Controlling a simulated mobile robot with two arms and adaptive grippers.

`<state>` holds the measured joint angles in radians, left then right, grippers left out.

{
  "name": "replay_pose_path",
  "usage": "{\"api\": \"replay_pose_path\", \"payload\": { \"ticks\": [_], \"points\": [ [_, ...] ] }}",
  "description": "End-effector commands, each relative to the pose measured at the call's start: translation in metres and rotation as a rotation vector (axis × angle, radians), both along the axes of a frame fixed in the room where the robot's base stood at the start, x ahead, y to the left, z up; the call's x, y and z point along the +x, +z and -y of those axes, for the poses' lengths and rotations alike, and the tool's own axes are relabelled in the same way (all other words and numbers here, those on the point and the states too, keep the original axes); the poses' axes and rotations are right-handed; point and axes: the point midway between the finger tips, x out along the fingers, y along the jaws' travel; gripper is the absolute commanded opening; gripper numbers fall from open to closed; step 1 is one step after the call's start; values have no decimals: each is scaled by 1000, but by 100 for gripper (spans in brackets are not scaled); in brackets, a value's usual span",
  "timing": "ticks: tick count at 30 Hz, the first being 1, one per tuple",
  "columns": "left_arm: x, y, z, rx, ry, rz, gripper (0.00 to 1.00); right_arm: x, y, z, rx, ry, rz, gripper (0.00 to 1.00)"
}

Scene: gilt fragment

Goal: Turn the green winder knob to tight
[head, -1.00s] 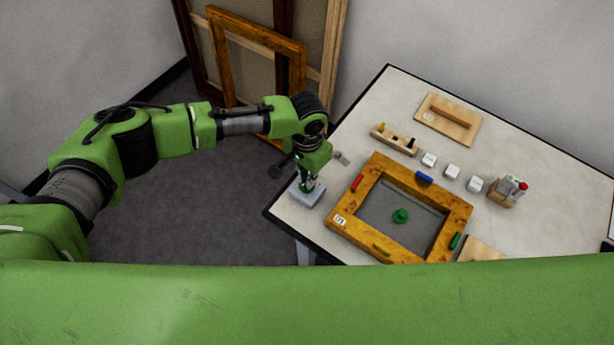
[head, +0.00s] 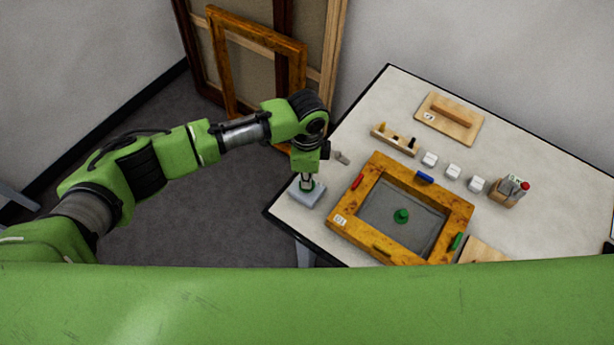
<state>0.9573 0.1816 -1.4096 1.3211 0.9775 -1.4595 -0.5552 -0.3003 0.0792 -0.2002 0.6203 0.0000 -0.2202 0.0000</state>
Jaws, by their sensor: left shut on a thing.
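My left gripper (head: 307,183) points down over a pale grey block (head: 310,200) at the left corner of the table. It is shut on the green winder knob (head: 307,188) on top of this block; the fingers hide most of the knob. Any tight mark there is too small to make out. Another green knob-shaped piece (head: 401,216) stands inside the gilt frame (head: 345,209), to the right of the gripper. My right gripper is not in view.
A small grey piece (head: 341,157) lies close behind the gripper. The frame carries red, blue, green and yellow pieces. Behind it are a wooden rack (head: 394,141), several white blocks (head: 453,171) and a holder (head: 507,196). Large frames (head: 257,45) lean on the wall.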

Motion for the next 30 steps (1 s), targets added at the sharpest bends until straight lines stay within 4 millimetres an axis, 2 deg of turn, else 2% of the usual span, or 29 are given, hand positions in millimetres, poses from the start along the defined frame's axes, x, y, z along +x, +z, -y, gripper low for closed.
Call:
{"api": "replay_pose_path", "payload": {
  "ticks": [30],
  "points": [
    [2,1,0,-2,-963,4,0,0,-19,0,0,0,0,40]
  ]
}}
